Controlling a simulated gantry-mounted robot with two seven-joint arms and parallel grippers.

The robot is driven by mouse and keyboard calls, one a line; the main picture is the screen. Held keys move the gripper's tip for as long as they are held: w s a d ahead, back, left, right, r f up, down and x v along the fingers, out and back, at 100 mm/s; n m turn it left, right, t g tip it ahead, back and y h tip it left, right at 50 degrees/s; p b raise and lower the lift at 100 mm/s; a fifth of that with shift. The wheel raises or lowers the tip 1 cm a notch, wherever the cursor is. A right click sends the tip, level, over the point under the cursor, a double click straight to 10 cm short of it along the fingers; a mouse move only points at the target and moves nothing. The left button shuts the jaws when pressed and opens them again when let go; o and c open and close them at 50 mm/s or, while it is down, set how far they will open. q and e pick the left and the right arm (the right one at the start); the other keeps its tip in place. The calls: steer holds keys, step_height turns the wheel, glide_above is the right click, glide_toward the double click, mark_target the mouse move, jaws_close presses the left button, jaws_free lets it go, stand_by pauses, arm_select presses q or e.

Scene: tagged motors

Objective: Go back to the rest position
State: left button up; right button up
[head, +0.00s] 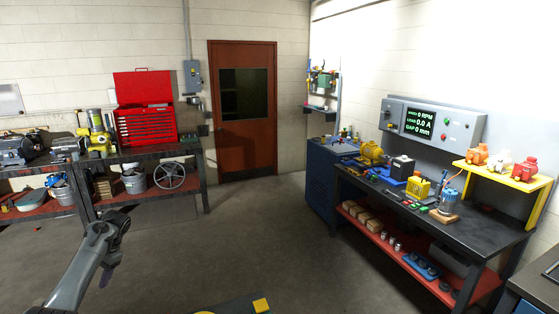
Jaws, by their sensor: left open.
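My left arm comes in from the lower left of the head view. My left gripper (105,277) hangs at its end over the bare floor, open and with nothing seen in it. It is apart from both benches. My right gripper is not in view. Several motors stand on a yellow shelf (503,177) at the right: an orange one (477,154), a white one (501,161) and a red one (525,167). A yellow motor (371,152) stands at the far end of the right workbench (480,226).
A left bench (160,152) carries a red toolbox (146,124) and machines. A red-brown door (243,110) is in the back wall. A blue cabinet (324,180) stands beside the right workbench. A dark surface with a yellow patch (261,305) shows at the bottom edge. The middle floor is clear.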

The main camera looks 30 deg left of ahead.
arm_select(q)
steer(key=w+d+f+m+t+y, duration=0.2)
steer(key=w+d+m+t+y, duration=0.15)
steer(key=w+d+y, duration=0.35)
steer(key=s+d+f+m+t, duration=0.1)
steer(key=d+f+m+t, duration=0.15)
steer(key=d, duration=0.55)
steer(key=s+d+f+m+t, duration=0.1)
steer(key=d+f+m, duration=0.15)
steer(key=d, duration=0.55)
steer(key=s+d+f+n+t+h, duration=0.1)
steer(key=s+d+f+h, duration=0.3)
steer(key=d, duration=0.9)
steer(key=s+d+n+h, duration=0.1)
steer(key=s+d+h, duration=0.35)
steer(key=d, duration=0.75)
steer(key=s+d+f+n+t+h, duration=0.1)
steer(key=s+d+f, duration=0.35)
steer(key=d, duration=0.85)
step_height(320, 180, down, 9)
steer(key=s+b, duration=0.2)
steer(key=b, duration=0.9)
step_height(320, 180, up, 27)
steer(key=p, duration=2.7)
steer(key=shift+w+d, duration=0.15)
